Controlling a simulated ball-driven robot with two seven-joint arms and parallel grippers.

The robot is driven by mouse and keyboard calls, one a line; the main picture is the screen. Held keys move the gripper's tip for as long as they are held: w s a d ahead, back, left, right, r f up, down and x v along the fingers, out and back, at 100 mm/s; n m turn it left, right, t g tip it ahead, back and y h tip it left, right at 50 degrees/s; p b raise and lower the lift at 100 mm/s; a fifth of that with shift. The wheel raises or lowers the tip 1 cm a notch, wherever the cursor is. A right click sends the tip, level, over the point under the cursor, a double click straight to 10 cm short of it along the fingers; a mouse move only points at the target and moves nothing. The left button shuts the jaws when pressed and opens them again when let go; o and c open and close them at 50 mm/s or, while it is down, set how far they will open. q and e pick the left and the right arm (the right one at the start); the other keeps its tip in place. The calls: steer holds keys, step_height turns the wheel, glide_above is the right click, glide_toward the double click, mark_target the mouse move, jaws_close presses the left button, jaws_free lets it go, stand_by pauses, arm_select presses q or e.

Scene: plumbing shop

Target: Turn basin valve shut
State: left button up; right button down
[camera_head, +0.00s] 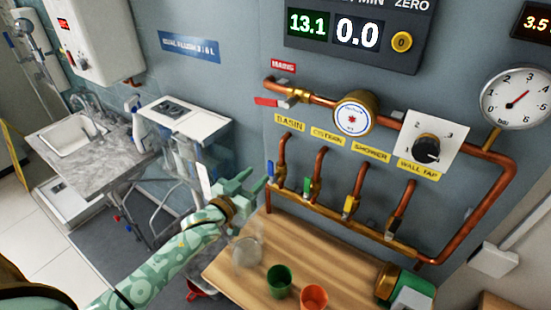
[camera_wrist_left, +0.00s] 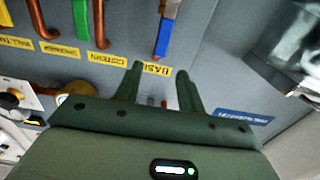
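The basin valve's blue lever (camera_head: 270,168) sits on the leftmost copper branch pipe, below the yellow BASIN label (camera_head: 290,123). The lever appears to lie roughly along its pipe. My left gripper (camera_head: 256,181) is just left of the lever, fingers apart and empty. In the left wrist view the gripper (camera_wrist_left: 158,82) shows two spread green fingers, and the blue lever (camera_wrist_left: 167,32) lies beyond their tips, roughly in line with the gap. No contact shows. My right gripper is not in view.
Green (camera_head: 307,185) and yellow (camera_head: 349,205) levers stand on the pipes to the right. Below is a wooden bench (camera_head: 235,272) with a clear glass (camera_head: 247,251), a green cup (camera_head: 279,281) and an orange cup (camera_head: 314,297). A sink (camera_head: 75,138) is at the left.

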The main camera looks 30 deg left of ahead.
mark_target(270, 163)
arm_select(q)
steer(key=w, duration=0.3)
steer(key=w+d, duration=0.1)
steer(key=w, duration=0.6)
steer(key=shift+d+b, duration=0.2)
steer(key=shift+b, duration=0.2)
steer(key=shift+s, duration=0.1)
jaws_close()
